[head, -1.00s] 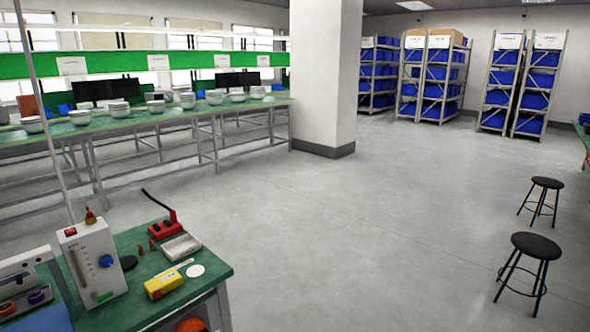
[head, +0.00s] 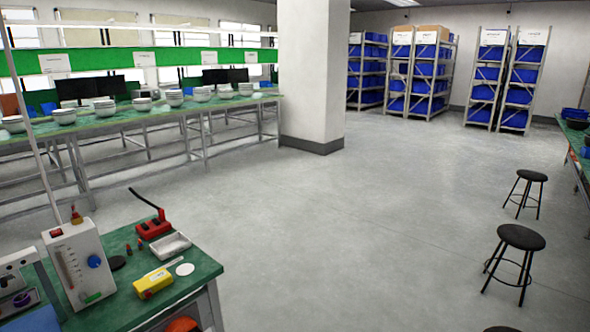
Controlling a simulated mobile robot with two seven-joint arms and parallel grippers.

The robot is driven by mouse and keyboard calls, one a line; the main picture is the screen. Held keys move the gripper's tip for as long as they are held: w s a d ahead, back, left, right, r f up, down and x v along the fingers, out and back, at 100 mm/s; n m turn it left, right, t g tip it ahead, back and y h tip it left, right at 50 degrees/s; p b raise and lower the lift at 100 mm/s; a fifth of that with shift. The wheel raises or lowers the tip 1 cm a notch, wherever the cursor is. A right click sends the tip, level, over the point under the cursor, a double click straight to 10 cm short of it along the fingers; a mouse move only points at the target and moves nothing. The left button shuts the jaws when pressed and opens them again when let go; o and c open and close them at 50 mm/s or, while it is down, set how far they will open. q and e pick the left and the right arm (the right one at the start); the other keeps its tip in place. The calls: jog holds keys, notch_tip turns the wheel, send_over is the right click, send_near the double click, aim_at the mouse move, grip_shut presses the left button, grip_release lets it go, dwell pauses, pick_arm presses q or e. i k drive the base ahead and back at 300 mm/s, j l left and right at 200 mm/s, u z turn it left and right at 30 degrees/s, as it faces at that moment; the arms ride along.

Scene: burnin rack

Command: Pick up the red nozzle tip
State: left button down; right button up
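Two small red upright pieces, one (head: 128,249) beside the other (head: 140,244), stand on the green-topped bench at the lower left in the head view. They are too small to tell which is the nozzle tip. A further red and brown piece (head: 76,215) sits on top of the white control box (head: 78,265), left of them. Neither of my grippers is in view.
On the same bench (head: 205,262) are a red holder with a black rod (head: 153,226), a metal tray (head: 170,245), a yellow device (head: 152,283) and a white disc (head: 185,269). Black stools (head: 521,237) stand at right. The middle floor is clear.

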aim_at(75, 214)
jog(key=k+l, duration=0.2)
jog(key=k, duration=0.3)
jog(key=u, duration=1.65)
jog(key=i+l, duration=1.05)
jog(key=l, duration=0.2)
